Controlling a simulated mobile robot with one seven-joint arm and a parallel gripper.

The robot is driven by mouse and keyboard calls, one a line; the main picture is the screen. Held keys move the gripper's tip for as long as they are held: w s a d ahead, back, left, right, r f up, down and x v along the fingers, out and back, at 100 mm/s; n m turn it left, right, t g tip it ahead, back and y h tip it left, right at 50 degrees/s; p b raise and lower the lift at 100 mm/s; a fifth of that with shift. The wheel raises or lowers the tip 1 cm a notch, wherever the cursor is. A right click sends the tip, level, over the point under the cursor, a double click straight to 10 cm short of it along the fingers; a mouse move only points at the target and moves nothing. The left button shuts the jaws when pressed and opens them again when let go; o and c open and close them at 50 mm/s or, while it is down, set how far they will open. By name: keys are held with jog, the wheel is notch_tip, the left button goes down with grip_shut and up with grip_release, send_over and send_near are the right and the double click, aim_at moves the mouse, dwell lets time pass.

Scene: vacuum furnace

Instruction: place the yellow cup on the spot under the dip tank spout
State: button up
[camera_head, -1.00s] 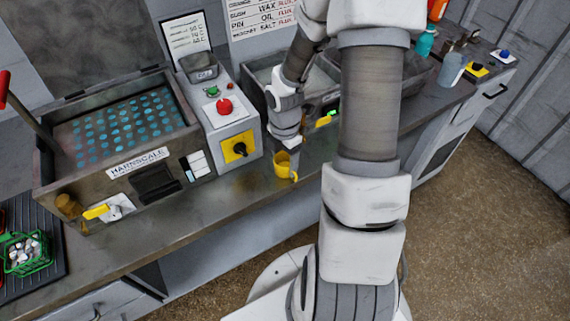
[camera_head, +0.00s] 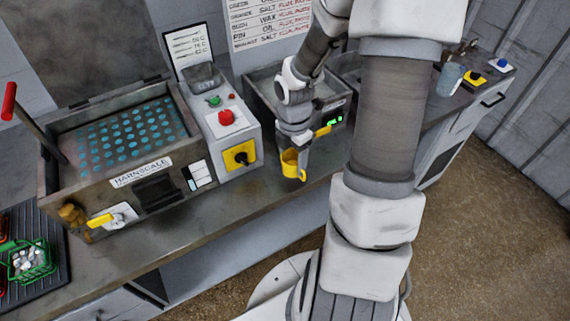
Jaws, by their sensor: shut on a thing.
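The yellow cup (camera_head: 291,166) is in my gripper (camera_head: 296,147), with its handle low on the right. The cup appears to be near the counter's front edge, right of the control box. I cannot tell whether it touches the counter. The dip tank (camera_head: 190,211) marked HARNSCALE stands at the left with its lid up. A brass fitting (camera_head: 72,214), likely its spout, and a yellow-handled valve (camera_head: 112,217) are at its lower left front. The place below the fitting is small and unclear.
The control box (camera_head: 235,160) has a red button and a yellow-and-black switch. A second tank (camera_head: 262,98) stands behind my gripper. At the far left, a green basket (camera_head: 28,262) of pale pieces sits on a dark ribbed mat (camera_head: 57,272). The counter front (camera_head: 215,225) is clear.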

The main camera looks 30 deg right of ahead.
jog(key=s+d+r+p, duration=0.2)
jog(key=s+d+r, duration=0.3)
jog(key=s+d, duration=0.1)
jog(key=shift+s+d+r, duration=0.35)
jog(key=shift+s+r, duration=0.05)
jog(key=shift+s, duration=0.15)
jog(key=shift+s, duration=0.1)
